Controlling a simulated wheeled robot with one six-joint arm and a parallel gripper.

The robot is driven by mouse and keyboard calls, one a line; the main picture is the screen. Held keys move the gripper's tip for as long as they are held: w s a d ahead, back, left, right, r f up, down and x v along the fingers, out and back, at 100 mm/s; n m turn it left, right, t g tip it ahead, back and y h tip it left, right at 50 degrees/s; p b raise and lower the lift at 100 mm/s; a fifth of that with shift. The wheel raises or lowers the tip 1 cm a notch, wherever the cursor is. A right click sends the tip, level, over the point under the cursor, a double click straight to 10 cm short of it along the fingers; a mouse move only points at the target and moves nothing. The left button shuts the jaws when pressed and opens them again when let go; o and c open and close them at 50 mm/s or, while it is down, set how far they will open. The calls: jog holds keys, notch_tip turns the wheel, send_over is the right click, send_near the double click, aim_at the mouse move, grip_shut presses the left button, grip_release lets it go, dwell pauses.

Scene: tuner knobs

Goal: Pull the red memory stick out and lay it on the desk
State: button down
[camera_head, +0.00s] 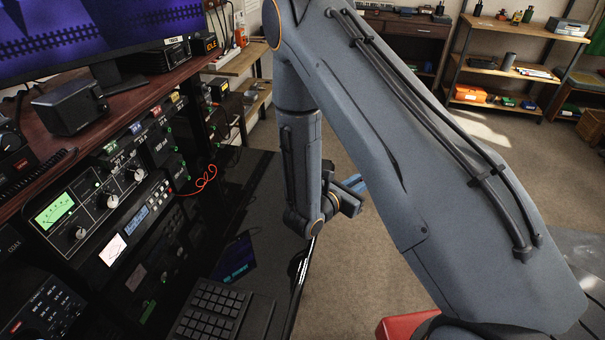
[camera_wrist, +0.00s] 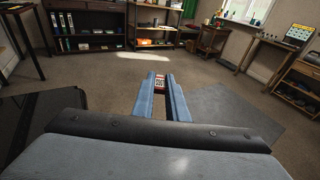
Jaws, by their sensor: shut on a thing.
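My gripper (camera_wrist: 160,84) shows in the wrist view with its two blue fingers reaching out over the room. In the head view my gripper (camera_head: 352,186) is beyond the desk's right edge, over the carpet, partly hidden by my arm. The stick cannot be made out there. The dark desk (camera_head: 262,178) lies to the left of the gripper; the stick is clear of it.
A keyboard (camera_head: 222,310) sits on the near part of the desk. A radio with knobs and a green meter (camera_head: 62,208) stands in the rack at left, below a shelf with a small speaker (camera_head: 70,106). The desk's far part looks bare. Shelves (camera_head: 510,70) stand far off.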

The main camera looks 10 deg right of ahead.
jog(key=shift+y, duration=0.7)
jog(key=w+a+b, duration=0.1)
jog(key=a+b, duration=0.1)
jog(key=a, duration=0.1)
jog(key=w+a+b, duration=0.1)
jog(key=a+b, duration=0.1)
jog(key=a, duration=0.2)
jog(key=w+a+r+b, duration=0.1)
jog(key=a+b, duration=0.2)
jog(key=a, duration=0.1)
jog(key=shift+w+a, duration=0.1)
jog(key=shift+a, duration=0.15)
jog(key=n+y+b, duration=0.1)
jog(key=y+b, duration=0.1)
jog(key=b, duration=0.4)
send_over(281, 204)
jog(key=shift+n, duration=0.3)
notch_tip(281, 204, down, 6)
jog(key=b, duration=0.6)
jog(key=shift+r, duration=0.15)
jog(key=shift+f+b, duration=0.45)
jog(key=shift+f, duration=0.3)
